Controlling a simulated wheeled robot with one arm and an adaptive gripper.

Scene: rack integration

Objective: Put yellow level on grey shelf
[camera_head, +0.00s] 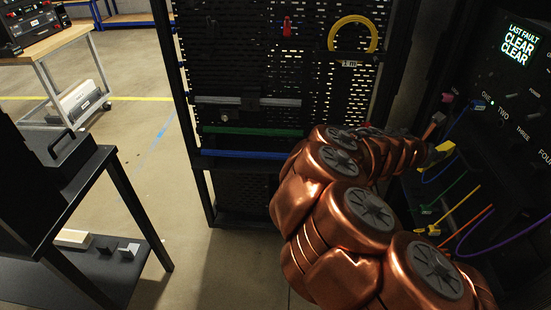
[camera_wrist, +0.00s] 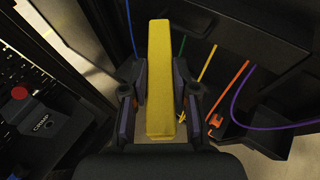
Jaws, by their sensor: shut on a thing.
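The yellow level (camera_wrist: 159,70) is a long yellow bar in the wrist view, pointing away from the camera. My gripper (camera_wrist: 158,88) is shut on it, with one dark finger on each side. In the head view, a yellow end of the level (camera_head: 444,149) shows at the end of my copper arm, beside the dark panel on the right. A grey shelf edge (camera_head: 270,102) runs across the perforated rack in the head view, above a green and a blue strip. My arm hides part of the rack's lower right.
The dark panel (camera_head: 515,110) at right has colored cables (camera_head: 468,228) hanging close to my arm. A yellow ring (camera_head: 352,22) hangs on the rack. A black table (camera_head: 60,205) stands at left, with clear floor (camera_head: 150,130) between it and the rack.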

